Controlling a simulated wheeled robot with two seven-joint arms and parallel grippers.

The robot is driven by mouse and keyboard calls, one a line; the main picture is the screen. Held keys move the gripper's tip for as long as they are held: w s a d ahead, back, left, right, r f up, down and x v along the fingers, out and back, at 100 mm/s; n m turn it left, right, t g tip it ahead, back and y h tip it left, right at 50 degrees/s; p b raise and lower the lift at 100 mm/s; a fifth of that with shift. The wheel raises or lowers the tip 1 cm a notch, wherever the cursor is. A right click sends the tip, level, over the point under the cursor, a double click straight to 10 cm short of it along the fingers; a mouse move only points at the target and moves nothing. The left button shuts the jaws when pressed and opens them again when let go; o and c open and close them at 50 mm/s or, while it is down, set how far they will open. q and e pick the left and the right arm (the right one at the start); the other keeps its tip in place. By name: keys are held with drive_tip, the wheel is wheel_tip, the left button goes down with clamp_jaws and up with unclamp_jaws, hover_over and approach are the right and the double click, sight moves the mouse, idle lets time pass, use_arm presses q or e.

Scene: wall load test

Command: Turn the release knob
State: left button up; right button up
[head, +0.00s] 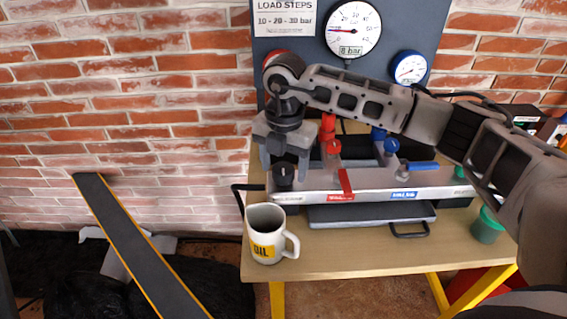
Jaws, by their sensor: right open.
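The release knob (283,178) is a black round knob at the left end of the grey manifold, above a small label. My right gripper (284,170) points down over it from above. Its jaws are open, with a finger on either side of the knob's top; I cannot tell whether they touch it. The large round gauge (353,28) on the panel behind shows 8 bar in its small display. My left gripper is not in view.
A red-handled valve (345,181) and a blue-handled valve (422,167) sit right of the knob. A white mug (266,240) stands in front on the wooden table (350,262). A green cup (487,226) is at right. My right arm crosses above the manifold.

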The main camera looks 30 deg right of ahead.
drive_tip(key=shift+f, duration=0.1)
drive_tip(key=c, duration=1)
